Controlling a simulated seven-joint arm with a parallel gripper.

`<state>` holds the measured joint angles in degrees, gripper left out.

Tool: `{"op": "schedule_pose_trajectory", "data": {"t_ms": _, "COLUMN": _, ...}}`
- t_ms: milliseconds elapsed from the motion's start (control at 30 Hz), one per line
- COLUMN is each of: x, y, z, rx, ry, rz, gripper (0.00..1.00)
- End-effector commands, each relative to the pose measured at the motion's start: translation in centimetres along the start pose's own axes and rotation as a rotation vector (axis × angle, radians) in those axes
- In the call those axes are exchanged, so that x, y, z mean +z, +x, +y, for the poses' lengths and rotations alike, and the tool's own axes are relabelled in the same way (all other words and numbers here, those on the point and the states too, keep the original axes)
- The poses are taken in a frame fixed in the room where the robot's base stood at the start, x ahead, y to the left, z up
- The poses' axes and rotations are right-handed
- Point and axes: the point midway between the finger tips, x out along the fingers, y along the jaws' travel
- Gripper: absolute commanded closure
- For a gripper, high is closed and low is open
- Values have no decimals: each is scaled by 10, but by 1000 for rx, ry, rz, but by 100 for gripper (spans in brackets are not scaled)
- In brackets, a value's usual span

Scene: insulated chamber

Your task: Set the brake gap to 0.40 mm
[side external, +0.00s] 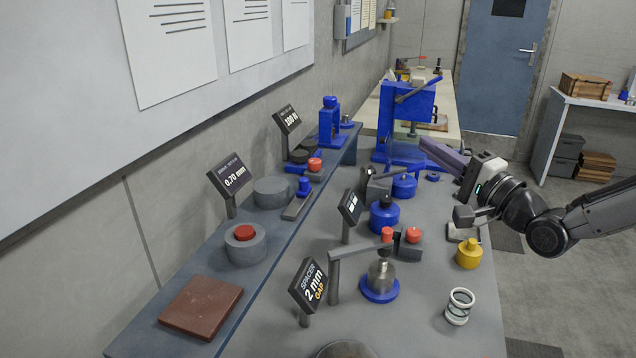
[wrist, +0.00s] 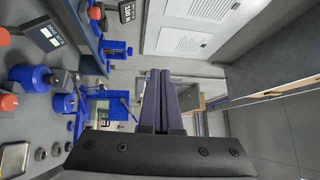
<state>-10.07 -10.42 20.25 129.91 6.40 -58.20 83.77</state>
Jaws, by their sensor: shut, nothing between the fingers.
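A display (side external: 231,178) reading 0.70 mm stands on the raised shelf at the left in the side view; its small heading is too fine to read. In front of it is a grey round dial (side external: 246,251) with a red cap (side external: 245,232). My gripper (side external: 424,143) is far from them, raised over the right side of the bench near the blue press. Its dark fingers are shut together and empty, also in the wrist view (wrist: 162,74). I cannot tell whether the dial shows in the wrist view.
A second display (side external: 314,284) reads "spacer 2 mm gap". Beside it, a bracket arm reaches over a metal weight on a blue base (side external: 379,290). A blue press (side external: 405,120), yellow weight (side external: 468,253) and glass jar (side external: 459,306) stand on the bench. A brown plate (side external: 201,306) lies on the shelf.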

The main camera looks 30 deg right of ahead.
Motion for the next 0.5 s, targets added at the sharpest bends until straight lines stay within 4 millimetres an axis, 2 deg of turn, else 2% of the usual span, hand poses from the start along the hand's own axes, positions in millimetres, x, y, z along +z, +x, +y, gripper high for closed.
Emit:
{"op": "schedule_pose_trajectory", "data": {"t_ms": 33, "x": 12, "y": 9, "z": 24, "rx": -1, "ry": 47, "rz": -15, "gripper": 100}}
{"op": "schedule_pose_trajectory", "data": {"t_ms": 100, "x": 26, "y": 15, "z": 52, "rx": -4, "ry": 95, "rz": -33, "gripper": 100}}
{"op": "schedule_pose_trajectory", "data": {"t_ms": 300, "x": 58, "y": 14, "z": 130, "rx": 117, "ry": 89, "rz": -82, "gripper": 100}}
{"op": "schedule_pose_trajectory", "data": {"t_ms": 400, "x": 66, "y": 11, "z": 146, "rx": 152, "ry": 83, "rz": -98, "gripper": 100}}
{"op": "schedule_pose_trajectory", "data": {"t_ms": 500, "x": 70, "y": 14, "z": 150, "rx": 159, "ry": 81, "rz": -107, "gripper": 100}}
